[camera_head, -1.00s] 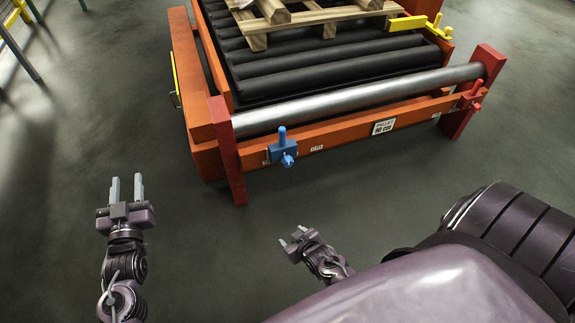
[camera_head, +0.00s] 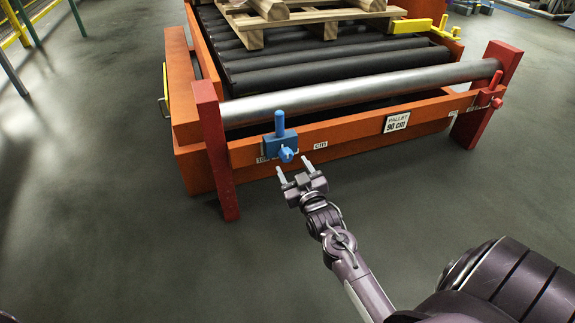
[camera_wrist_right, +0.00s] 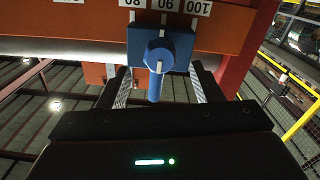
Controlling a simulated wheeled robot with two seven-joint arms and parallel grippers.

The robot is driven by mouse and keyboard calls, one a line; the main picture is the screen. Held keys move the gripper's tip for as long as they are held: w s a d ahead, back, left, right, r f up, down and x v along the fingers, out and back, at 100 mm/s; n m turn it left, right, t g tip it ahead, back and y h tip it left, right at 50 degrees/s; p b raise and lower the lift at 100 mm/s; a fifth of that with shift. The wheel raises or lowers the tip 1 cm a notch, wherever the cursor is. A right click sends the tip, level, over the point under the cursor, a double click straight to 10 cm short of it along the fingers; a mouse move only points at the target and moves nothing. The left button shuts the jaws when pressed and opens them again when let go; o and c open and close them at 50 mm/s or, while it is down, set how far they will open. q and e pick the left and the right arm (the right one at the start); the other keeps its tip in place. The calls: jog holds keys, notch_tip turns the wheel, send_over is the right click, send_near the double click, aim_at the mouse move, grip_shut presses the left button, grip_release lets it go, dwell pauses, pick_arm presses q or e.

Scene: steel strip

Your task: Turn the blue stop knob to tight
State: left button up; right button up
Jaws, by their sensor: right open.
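The blue stop (camera_head: 272,147) sits on the orange front rail of the conveyor, near its left end, with an upright blue post. Its round blue knob (camera_head: 286,155) sticks out at the front. My right gripper (camera_head: 295,169) is open and empty, its fingertips just in front of and below the knob, apart from it. In the right wrist view, which is upside down, the knob (camera_wrist_right: 160,55) lies between and beyond the two fingers (camera_wrist_right: 160,88), with a pale line on its face. My left gripper is out of view.
The orange rail (camera_head: 350,134) bears scale labels and a "PALLET 90 cm" sign (camera_head: 396,123). A steel roller (camera_head: 360,87) runs above it between red posts (camera_head: 217,150). A red stop (camera_head: 486,98) is at the right end. A wooden pallet (camera_head: 300,17) lies behind. The floor in front is clear.

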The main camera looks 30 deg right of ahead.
aim_at(287, 159)
jog(key=b+x, duration=0.1)
jog(key=x, duration=0.3)
jog(key=shift+f+b, duration=0.2)
jog(key=shift+b, duration=0.2)
jog(key=shift+w+d+r, duration=0.1)
jog(key=shift+w+r, duration=0.05)
jog(key=shift+w, duration=0.35)
jog(key=c, duration=1)
